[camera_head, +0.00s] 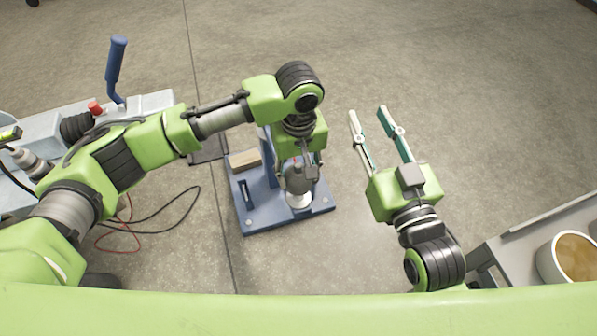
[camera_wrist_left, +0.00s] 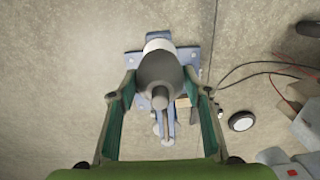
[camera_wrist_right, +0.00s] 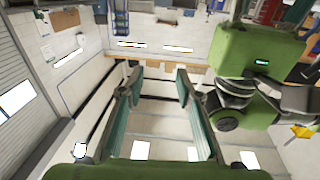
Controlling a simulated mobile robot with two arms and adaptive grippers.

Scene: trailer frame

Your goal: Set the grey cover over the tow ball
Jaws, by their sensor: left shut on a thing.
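The grey cover (camera_head: 297,182) is in my left gripper (camera_head: 300,172), upright over the blue stand (camera_head: 262,222). In the left wrist view the cover (camera_wrist_left: 160,75) sits between the two fingers of the left gripper (camera_wrist_left: 160,92), which are shut on it. A pale, shiny round part (camera_head: 299,202) shows just below the cover; it also shows beyond it in the left wrist view (camera_wrist_left: 158,44). The tow ball itself is hidden, and I cannot tell whether the cover touches it. My right gripper (camera_head: 368,113) is open and empty, to the right of the stand.
A wooden block (camera_head: 244,160) lies on the stand's left side. Left of it are a blue lever (camera_head: 115,70), a red knob (camera_head: 95,108) and loose cables (camera_head: 165,228) on the floor. A white tub (camera_head: 568,258) stands at the lower right. The floor behind is clear.

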